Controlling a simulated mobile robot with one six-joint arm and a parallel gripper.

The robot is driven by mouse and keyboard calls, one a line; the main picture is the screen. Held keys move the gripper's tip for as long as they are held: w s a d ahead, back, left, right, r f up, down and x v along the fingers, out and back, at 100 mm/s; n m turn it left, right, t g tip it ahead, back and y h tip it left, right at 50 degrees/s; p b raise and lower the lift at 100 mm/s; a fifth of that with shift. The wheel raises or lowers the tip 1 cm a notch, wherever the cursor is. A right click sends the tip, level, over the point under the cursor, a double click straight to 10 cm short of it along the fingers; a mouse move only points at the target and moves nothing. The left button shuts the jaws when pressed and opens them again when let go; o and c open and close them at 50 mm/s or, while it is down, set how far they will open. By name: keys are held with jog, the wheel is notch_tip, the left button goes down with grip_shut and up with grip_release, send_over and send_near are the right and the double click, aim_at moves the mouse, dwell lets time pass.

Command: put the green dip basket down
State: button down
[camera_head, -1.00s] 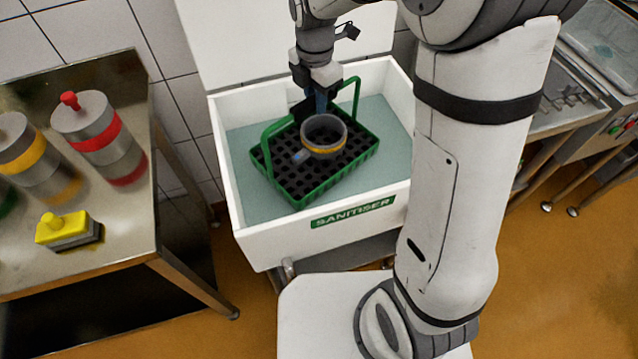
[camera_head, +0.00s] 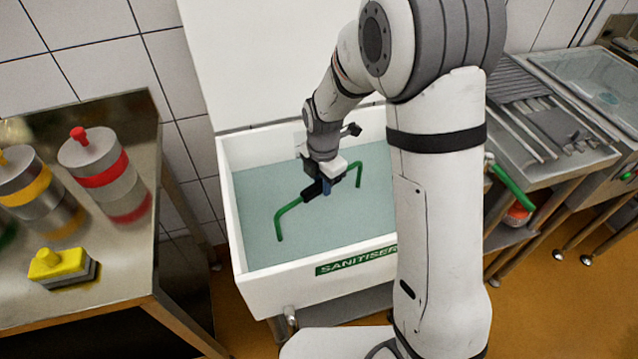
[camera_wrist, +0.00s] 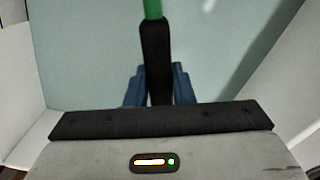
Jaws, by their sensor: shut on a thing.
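The green dip basket shows only by its green handle (camera_head: 288,212), which stands out of the pale green liquid in the white sanitiser tub (camera_head: 229,215). The basket's body and the grey ring in it are hidden under the opaque liquid. My gripper (camera_head: 326,188) is shut on the handle's dark middle grip, low over the liquid. The wrist view shows the black grip (camera_wrist: 155,45) between my blue fingertips, with a bit of green handle beyond it.
A steel table (camera_head: 120,265) at left bears a red-banded mould (camera_head: 93,160), a yellow-banded one (camera_head: 28,180) and a yellow-topped block (camera_head: 60,265). A steel bench (camera_head: 555,150) stands at right. The tub's walls surround my gripper.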

jog(key=shift+f, duration=0.3)
jog(key=c, duration=1.3)
grip_release()
jog(key=shift+o, duration=0.2)
notch_tip(320, 180, up, 12)
jog(key=s+d+r+m+t, duration=0.1)
jog(key=s+d+r+m, duration=0.2)
jog(key=s+d+m, duration=0.3)
jog(key=s+d+r+m+t, duration=0.1)
jog(key=s+d+r+m, duration=0.2)
jog(key=s+d+m, duration=0.4)
jog(key=s+m, duration=0.6)
jog(key=m, duration=0.6)
jog(key=shift+m+p, duration=0.4)
